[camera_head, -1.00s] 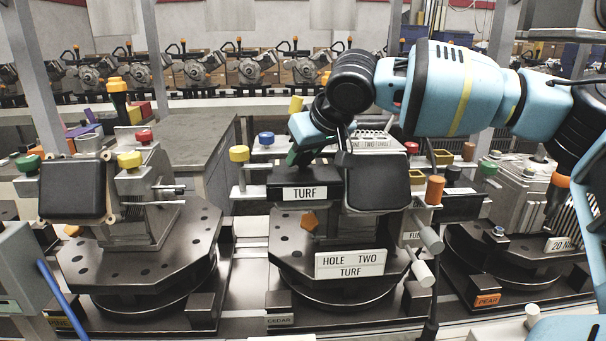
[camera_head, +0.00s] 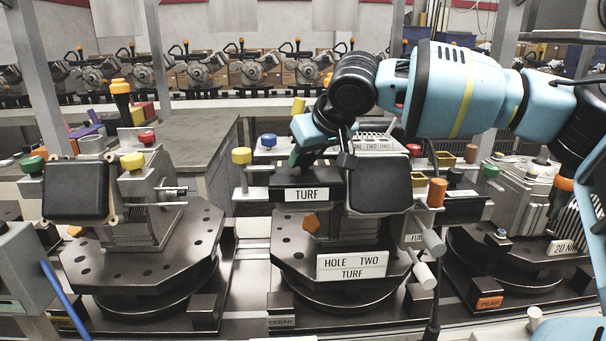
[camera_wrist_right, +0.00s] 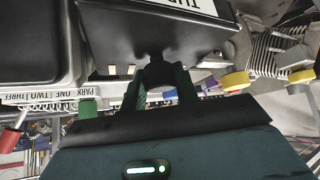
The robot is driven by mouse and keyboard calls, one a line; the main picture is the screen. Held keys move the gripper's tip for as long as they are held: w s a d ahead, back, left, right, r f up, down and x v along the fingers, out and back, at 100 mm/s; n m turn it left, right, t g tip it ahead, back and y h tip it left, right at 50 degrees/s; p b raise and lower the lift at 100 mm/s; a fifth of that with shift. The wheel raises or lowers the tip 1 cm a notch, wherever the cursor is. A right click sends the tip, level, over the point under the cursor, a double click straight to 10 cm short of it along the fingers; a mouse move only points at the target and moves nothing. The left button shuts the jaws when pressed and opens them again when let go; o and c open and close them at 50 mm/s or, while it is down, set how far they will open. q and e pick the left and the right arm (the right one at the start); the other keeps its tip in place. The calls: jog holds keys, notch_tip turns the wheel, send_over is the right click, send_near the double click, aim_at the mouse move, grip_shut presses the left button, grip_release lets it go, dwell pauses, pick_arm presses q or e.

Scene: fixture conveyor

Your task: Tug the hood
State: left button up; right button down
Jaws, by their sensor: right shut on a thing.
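The hood appears to be the black cover with the white TURF plate (camera_head: 305,182) on the middle fixture. My right gripper (camera_head: 310,152) reaches down to its top from behind and above. In the right wrist view my gripper's green fingers (camera_wrist_right: 160,84) are closed around a black knob-like part of the hood (camera_wrist_right: 150,35), whose plate shows upside down at the top edge. The exact grip is dark and partly hidden. The hood sits on the fixture, with no clear gap under it. My left gripper is not in view.
A dark square pad (camera_head: 379,187) stands right beside the hood. A HOLE TWO TURF sign (camera_head: 352,265) is below on the round base. Yellow (camera_head: 241,156) and orange (camera_head: 437,190) knobs flank it. Similar fixtures stand left (camera_head: 140,245) and right (camera_head: 520,250).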

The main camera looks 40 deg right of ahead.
jog(key=shift+r, duration=0.25)
jog(key=c, duration=1.2)
grip_release()
jog(key=shift+c, duration=0.2)
jog(key=shift+o, duration=1.2)
jog(key=shift+a, duration=0.1)
jog(key=shift+f, duration=0.15)
jog(key=v, duration=0.8)
jog(key=shift+f, duration=0.15)
